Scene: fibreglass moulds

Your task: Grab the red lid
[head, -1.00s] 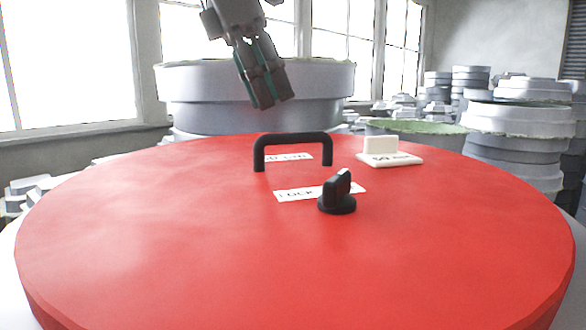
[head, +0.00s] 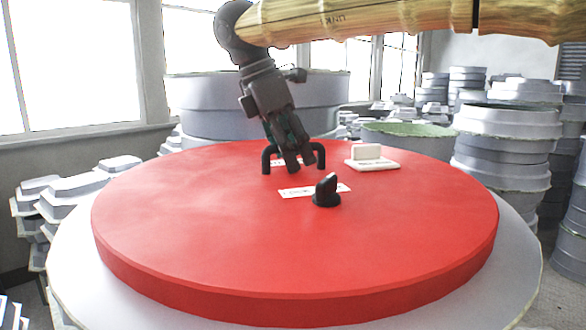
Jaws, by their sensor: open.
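The red lid (head: 230,235) is a large flat red disc in the head view, lying on a wider pale round base (head: 75,260). A black arched handle (head: 321,157) stands on its far half. A black knob (head: 326,190) stands nearer, beside a white label (head: 297,192). A white block on a plate (head: 372,158) sits to the right of the handle. My gripper (head: 298,165) is open, its fingers pointing down at the handle and hiding the middle of its bar. I cannot tell whether the fingers touch the handle.
Stacks of grey round moulds (head: 505,150) stand at the right and behind the lid. More grey moulds (head: 70,200) are stacked at the left by the windows. The near half of the lid is clear.

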